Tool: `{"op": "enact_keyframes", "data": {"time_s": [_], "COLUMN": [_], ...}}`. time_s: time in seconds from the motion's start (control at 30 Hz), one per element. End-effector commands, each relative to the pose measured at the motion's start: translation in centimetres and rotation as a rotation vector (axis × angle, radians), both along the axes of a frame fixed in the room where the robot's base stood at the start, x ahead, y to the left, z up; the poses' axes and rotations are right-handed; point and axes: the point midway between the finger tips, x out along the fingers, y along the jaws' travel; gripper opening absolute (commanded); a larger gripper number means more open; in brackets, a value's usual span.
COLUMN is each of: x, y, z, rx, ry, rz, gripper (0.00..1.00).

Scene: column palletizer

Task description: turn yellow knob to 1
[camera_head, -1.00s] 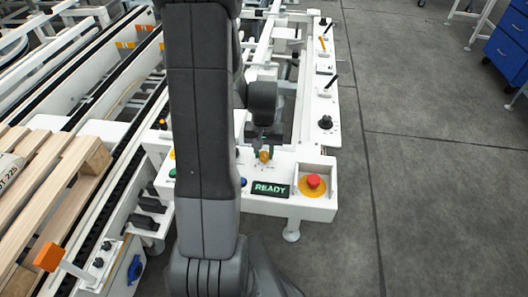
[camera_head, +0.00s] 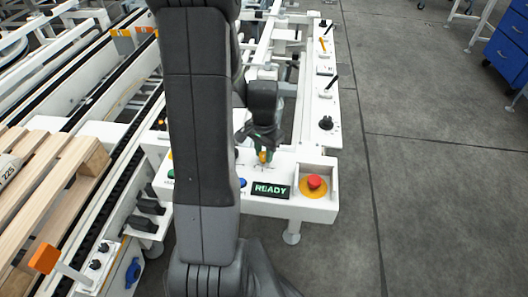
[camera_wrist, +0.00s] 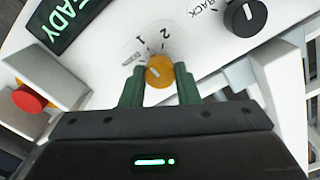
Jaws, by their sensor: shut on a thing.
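The yellow knob (camera_wrist: 159,71) is on the white control panel, with printed marks "1" and "2" beside it in the wrist view. Its white pointer line lies toward the upper side of the knob, near the marks; I cannot tell exactly which mark it meets. My gripper (camera_wrist: 159,84) is shut on the knob, with one green finger on each side. In the head view the knob (camera_head: 264,156) shows just below my gripper (camera_head: 263,147), partly hidden by the fingers.
A green READY display (camera_head: 271,190) and a red emergency button (camera_head: 314,182) on a yellow base are close by on the panel. A black knob (camera_wrist: 245,16) stands beside the yellow one.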

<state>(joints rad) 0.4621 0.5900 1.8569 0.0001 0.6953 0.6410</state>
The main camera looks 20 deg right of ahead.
Motion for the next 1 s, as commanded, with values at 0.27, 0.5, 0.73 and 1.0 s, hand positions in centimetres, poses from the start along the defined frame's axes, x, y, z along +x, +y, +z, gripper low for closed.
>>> {"op": "enact_keyframes", "data": {"time_s": [0.27,0.5,0.73,1.0], "x": [0.1,0.1,0.0,0.1], "y": [-0.1,-0.1,0.0,-0.1], "z": [0.1,0.1,0.0,1.4], "rx": [-0.002,-0.002,0.000,-0.002], "ry": [-0.002,-0.003,-0.001,-0.004], "rz": [-0.009,-0.008,-0.008,-0.008], "gripper": [0.06,0.42,0.50,0.50]}}
